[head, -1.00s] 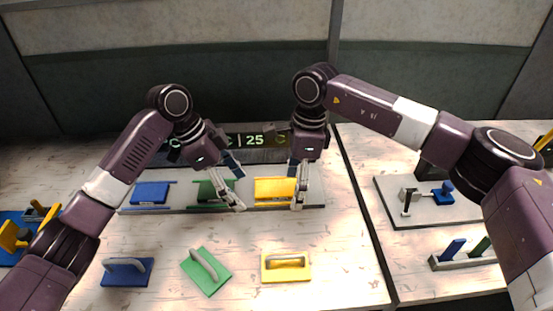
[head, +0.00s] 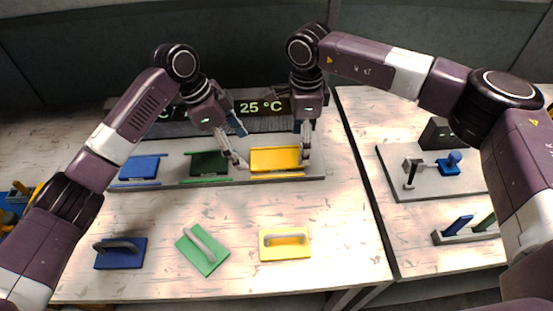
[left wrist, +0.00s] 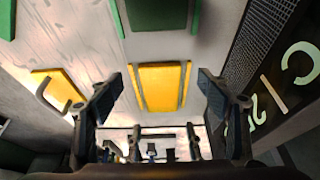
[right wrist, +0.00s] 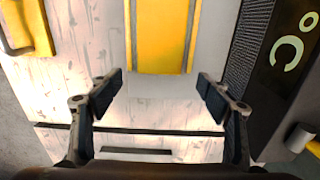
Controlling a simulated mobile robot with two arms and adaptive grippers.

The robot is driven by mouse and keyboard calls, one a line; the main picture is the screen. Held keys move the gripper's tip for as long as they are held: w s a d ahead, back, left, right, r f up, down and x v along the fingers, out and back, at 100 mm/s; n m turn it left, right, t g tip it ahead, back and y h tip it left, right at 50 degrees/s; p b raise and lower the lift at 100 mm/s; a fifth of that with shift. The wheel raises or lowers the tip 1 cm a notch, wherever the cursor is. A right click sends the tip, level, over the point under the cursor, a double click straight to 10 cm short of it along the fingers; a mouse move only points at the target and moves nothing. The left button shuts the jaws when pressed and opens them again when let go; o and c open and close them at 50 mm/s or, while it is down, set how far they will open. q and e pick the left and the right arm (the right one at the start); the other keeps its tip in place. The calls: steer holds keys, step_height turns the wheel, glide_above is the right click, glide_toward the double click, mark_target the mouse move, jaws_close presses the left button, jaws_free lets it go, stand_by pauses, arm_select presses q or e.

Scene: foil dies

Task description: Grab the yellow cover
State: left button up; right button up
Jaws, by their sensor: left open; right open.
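A flat yellow plate (head: 275,160) lies in the long fixture, flanked by yellow rails. A yellow piece with a raised handle (head: 285,243) lies apart on the table in front of it; it also shows in the left wrist view (left wrist: 60,88) and right wrist view (right wrist: 28,25). My left gripper (head: 238,160) is open and empty at the left end of the fixture's yellow plate, which shows in its wrist view (left wrist: 160,86). My right gripper (head: 305,153) is open and empty at that plate's right end, seen in its wrist view (right wrist: 162,35).
The fixture also holds a green plate (head: 208,163) and a blue plate (head: 140,168). Green (head: 202,250) and blue (head: 120,253) handled pieces lie in front. A dark display panel (head: 262,108) stands behind. Another station (head: 430,180) is at right.

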mark_target(277, 160)
arm_select(q)
steer(key=shift+x, duration=2.15)
arm_select(e)
steer(key=shift+f, duration=2.15)
arm_select(q)
steer(key=shift+r, duration=0.1)
steer(key=c, duration=1.3)
arm_select(e)
steer(key=c, duration=1.3)
